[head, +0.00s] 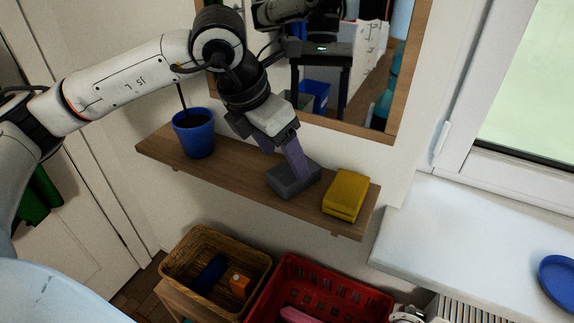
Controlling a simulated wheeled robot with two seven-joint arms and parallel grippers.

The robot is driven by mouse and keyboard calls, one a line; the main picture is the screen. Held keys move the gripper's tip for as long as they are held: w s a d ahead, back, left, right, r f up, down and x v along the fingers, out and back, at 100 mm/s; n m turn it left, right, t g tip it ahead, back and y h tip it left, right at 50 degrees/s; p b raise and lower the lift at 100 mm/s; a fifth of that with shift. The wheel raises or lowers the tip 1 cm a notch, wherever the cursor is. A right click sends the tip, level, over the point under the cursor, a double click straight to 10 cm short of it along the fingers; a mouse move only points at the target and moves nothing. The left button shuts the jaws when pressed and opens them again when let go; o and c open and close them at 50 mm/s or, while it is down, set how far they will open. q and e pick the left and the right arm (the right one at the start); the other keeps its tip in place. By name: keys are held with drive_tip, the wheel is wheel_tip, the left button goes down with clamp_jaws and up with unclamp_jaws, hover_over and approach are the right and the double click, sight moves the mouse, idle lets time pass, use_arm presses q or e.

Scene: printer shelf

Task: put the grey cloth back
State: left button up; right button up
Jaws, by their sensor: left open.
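The grey cloth (284,187), a folded dark grey block, lies on the wooden shelf (236,165) below the mirror. My left gripper (296,170) reaches down from above with its fingers at the top of the cloth. Its jaws are open. The fingers hide part of the cloth, and I cannot tell whether they touch it. My right gripper is not in view.
A blue cup (194,138) stands on the shelf's left part, and a folded yellow cloth (345,196) lies near its right end. A wicker basket (182,254) and a red crate (262,298) stand below. A white sill (440,235) holds a blue dish (559,278).

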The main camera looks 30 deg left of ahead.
use_arm(q)
drive_tip(key=d+v, duration=0.1)
drive_tip(key=v, duration=0.7)
drive_tip(key=shift+a, duration=0.45)
drive_tip(key=shift+s, duration=0.15)
